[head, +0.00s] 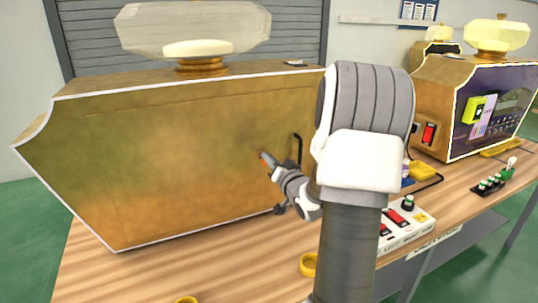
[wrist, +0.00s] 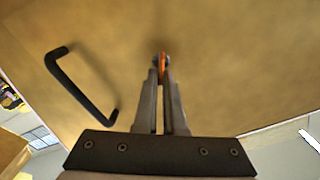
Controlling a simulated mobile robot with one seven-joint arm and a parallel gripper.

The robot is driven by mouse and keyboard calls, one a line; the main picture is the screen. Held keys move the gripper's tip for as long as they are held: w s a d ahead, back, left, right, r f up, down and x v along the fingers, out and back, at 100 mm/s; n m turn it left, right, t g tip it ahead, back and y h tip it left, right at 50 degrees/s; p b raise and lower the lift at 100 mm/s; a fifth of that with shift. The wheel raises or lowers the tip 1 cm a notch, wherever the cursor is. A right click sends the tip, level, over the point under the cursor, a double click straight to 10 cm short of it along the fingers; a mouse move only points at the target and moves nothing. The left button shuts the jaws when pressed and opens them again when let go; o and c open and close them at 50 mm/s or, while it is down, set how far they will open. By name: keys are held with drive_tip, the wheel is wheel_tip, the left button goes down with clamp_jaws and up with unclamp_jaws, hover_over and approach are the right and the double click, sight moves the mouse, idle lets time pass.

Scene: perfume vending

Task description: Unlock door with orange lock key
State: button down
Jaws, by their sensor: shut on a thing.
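The gold door panel (head: 170,150) of the large perfume machine fills the left of the head view; it looks closed. My gripper (head: 265,160) is at the right part of this panel, fingers pointing at it. In the wrist view my gripper (wrist: 162,72) is shut on the orange key (wrist: 162,62), which shows as a thin orange strip between the fingertips. The key's tip is at or very close to the panel; I cannot tell whether it sits in the lock, as the lock is hidden. A black handle (wrist: 80,85) is on the panel left of the fingers.
A second gold machine (head: 470,100) stands at the back right.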

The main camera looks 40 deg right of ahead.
drive_tip(key=m+p, duration=0.2)
drive_tip(key=m, duration=0.2)
drive_tip(key=m+p, duration=0.2)
drive_tip(key=m, duration=0.2)
drive_tip(key=f+m+p, duration=0.1)
drive_tip(key=m+p, duration=0.1)
drive_tip(key=m, duration=0.1)
drive_tip(key=shift+d+m, duration=0.3)
drive_tip(key=shift+m, duration=0.1)
idle(0.3)
drive_tip(key=c, duration=1)
unclamp_jaws()
drive_tip(key=p+v, duration=0.3)
drive_tip(key=v, duration=1.4)
drive_tip(key=shift+s, duration=0.3)
